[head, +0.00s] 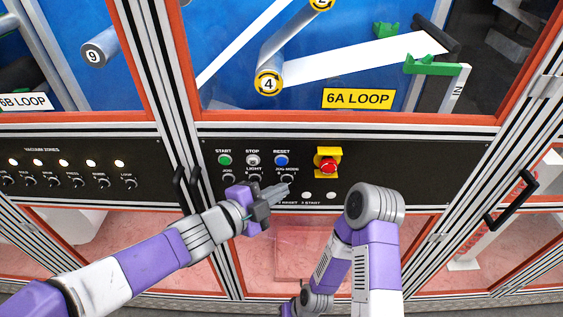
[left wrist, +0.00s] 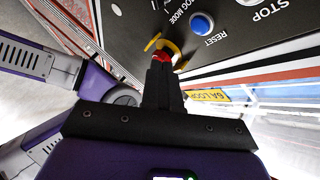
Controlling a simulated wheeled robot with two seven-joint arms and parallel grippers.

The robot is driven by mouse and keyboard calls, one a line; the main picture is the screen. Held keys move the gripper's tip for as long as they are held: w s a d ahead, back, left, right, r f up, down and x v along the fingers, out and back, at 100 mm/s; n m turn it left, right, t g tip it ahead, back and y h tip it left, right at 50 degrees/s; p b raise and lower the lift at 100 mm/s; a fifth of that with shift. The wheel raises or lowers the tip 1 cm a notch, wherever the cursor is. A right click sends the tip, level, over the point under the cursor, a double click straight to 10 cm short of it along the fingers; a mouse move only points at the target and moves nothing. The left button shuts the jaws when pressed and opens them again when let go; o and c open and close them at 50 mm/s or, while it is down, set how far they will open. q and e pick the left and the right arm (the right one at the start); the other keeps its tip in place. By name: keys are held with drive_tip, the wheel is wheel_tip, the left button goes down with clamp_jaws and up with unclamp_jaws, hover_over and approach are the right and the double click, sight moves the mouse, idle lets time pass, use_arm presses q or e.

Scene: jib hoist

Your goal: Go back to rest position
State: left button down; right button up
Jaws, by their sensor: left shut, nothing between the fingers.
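My left gripper (head: 284,189) is in front of the lower part of the black control panel (head: 380,170), below the reset button, and points right. Its fingers are together with nothing between them. In the left wrist view the shut fingers (left wrist: 161,75) point toward the panel, with the red and yellow emergency stop partly hidden beyond their tips. I cannot tell whether the fingertips touch the panel. My right arm is folded at the lower middle of the head view; its gripper does not show.
The panel carries a green start button (head: 225,160), a white stop button (head: 253,160), a blue reset button (head: 281,160) and a red emergency stop (head: 328,166) on yellow. Black door handles (head: 511,201) stick out at right. Rollers sit behind glass above.

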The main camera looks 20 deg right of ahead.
use_arm(q)
drive_tip(key=w+a+f+n+y+b, duration=0.1)
drive_tip(key=a+f+n+y, duration=0.2)
drive_tip(key=f, duration=0.7)
drive_tip(key=w+a+f+n+g+y+b, duration=0.1)
drive_tip(key=w+a+f+n, duration=0.1)
drive_tip(key=a+f+n, duration=0.5)
drive_tip(key=w+f+n+y+b, duration=0.1)
drive_tip(key=f+n+y, duration=0.15)
drive_tip(key=f, duration=0.95)
drive_tip(key=s+a+f+n+g+y+b, duration=0.1)
drive_tip(key=s+a+f+n+g, duration=0.2)
drive_tip(key=f, duration=0.9)
drive_tip(key=s+a+f+n+g+y+b, duration=0.1)
drive_tip(key=s+a+f+n+g+b, duration=0.1)
drive_tip(key=s+a+f+n, duration=0.5)
drive_tip(key=s+f+n+g, duration=0.1)
drive_tip(key=s+f+n, duration=0.3)
drive_tip(key=s, duration=0.4)
drive_tip(key=shift+f+y, duration=0.35)
drive_tip(key=shift+f, duration=0.1)
